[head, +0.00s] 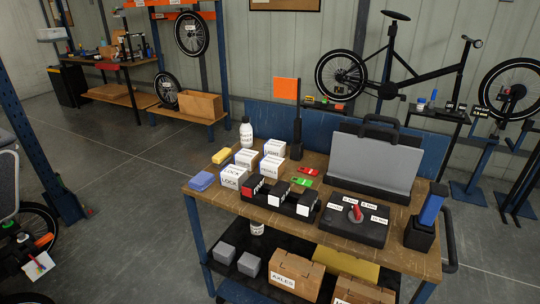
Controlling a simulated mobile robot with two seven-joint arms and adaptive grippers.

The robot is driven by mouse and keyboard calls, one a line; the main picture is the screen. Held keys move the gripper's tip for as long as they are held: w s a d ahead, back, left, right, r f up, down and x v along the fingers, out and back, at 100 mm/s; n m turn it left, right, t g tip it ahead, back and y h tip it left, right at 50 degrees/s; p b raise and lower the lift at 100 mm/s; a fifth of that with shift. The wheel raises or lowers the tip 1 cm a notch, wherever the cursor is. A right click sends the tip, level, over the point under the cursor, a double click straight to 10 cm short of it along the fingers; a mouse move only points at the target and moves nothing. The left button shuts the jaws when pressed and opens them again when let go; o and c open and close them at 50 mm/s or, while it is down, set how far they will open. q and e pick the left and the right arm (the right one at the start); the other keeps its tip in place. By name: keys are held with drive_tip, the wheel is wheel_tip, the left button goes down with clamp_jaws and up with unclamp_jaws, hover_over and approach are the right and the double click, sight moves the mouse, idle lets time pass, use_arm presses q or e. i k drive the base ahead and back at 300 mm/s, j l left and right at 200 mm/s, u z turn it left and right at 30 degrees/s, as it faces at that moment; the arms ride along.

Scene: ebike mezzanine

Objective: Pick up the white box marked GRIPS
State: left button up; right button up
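Several white boxes stand together on the left half of a wooden-topped cart (345,238). The front left white box (233,178) seems to read LOCK. Behind it is another white box (247,159). To the right are a rear white box (274,148) and a nearer white box (271,167). Their lettering is too small to read surely, so I cannot tell which is marked GRIPS. Neither of my grippers is in view, and nothing is touching the boxes.
A black organizer (280,200), a grey open case (375,160), a black switch box (354,222) and a white bottle (246,133) crowd the cart top. A blue block (202,181) and yellow sponge (222,155) lie at its left. The floor (120,215) left of the cart is clear.

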sight(248, 159)
drive_tip(key=z, duration=0.35)
drive_tip(key=i+j+z, duration=0.15)
drive_tip(key=z, duration=0.15)
drive_tip(key=i+j+z, duration=0.1)
drive_tip(key=j+z, duration=0.2)
drive_tip(key=i+j+z, duration=0.1)
drive_tip(key=j+z, duration=0.2)
drive_tip(key=i+j+z, duration=0.1)
drive_tip(key=j, duration=0.45)
drive_tip(key=j+z, duration=0.15)
drive_tip(key=j, duration=0.4)
